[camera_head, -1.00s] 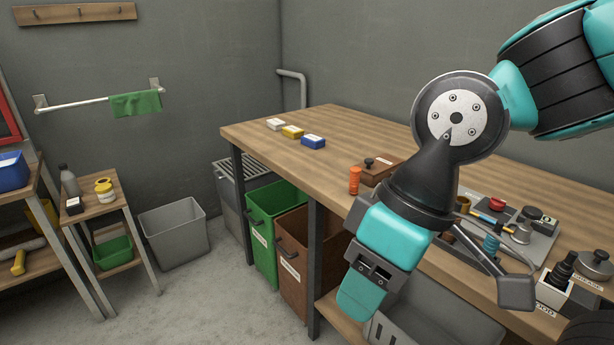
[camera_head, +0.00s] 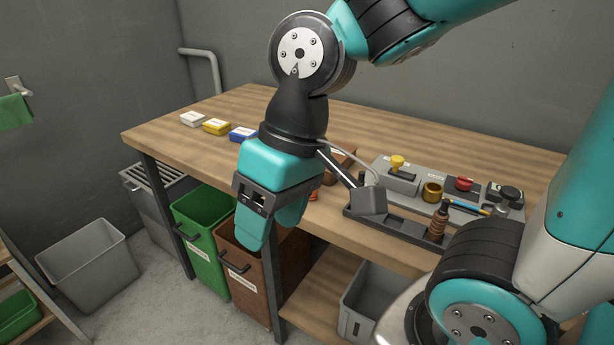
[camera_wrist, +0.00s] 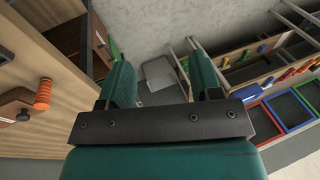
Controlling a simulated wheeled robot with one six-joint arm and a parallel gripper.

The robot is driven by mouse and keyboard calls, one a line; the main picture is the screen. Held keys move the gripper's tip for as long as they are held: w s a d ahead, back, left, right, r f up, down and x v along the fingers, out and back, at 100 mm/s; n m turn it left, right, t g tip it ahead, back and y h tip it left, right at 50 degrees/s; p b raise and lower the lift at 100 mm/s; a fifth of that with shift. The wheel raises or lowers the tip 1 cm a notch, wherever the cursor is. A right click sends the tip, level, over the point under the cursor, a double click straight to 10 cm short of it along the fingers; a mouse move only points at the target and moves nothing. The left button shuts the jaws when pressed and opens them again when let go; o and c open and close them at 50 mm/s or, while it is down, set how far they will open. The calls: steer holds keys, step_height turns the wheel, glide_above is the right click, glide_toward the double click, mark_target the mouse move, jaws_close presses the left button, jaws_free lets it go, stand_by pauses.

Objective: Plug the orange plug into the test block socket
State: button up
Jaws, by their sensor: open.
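An orange ribbed piece, apparently the orange plug (camera_wrist: 42,94), stands on the wooden workbench beside a brown block in the wrist view. In the head view only a sliver of the orange plug (camera_head: 314,194) shows behind my gripper. My gripper (camera_head: 270,232) is open, pointing down over the bench's front edge by the brown bin. In the wrist view nothing is between the fingers of my gripper (camera_wrist: 162,78). The brown block (camera_head: 341,160) is partly hidden by my wrist. I cannot make out the test block socket for certain.
The workbench (camera_head: 160,130) carries white, yellow and blue boxes at the far left. A grey panel (camera_head: 400,183) with a yellow knob and other fittings, and a dark tray (camera_head: 395,227), lie to the right. Green (camera_head: 196,240) and brown (camera_head: 246,279) bins stand below the front edge.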

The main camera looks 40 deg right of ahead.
steer(key=w+d+r+m+h+p, duration=0.1)
steer(key=w+d+m+h+p, duration=0.35)
steer(key=w+d+m, duration=1.95)
steer(key=s+f+m, duration=0.1)
steer(key=f, duration=0.2)
steer(key=s+a+f+m, duration=0.1)
steer(key=s+f, duration=0.1)
steer(key=f, duration=0.1)
steer(key=s+a+f+m+p, duration=0.1)
steer(key=f, duration=0.3)
steer(key=shift+s+a+y, duration=0.2)
steer(key=shift+s+y, duration=0.15)
steer(key=shift+s, duration=0.05)
steer(key=shift+s+a+f+p, duration=0.15)
steer(key=shift+f+p, duration=0.2)
steer(key=shift+f, duration=1.25)
steer(key=shift+a+f+p, duration=0.1)
steer(key=shift+f+p, duration=0.2)
steer(key=shift+f, duration=1.25)
steer(key=shift+c, duration=0.4)
steer(key=c, duration=1)
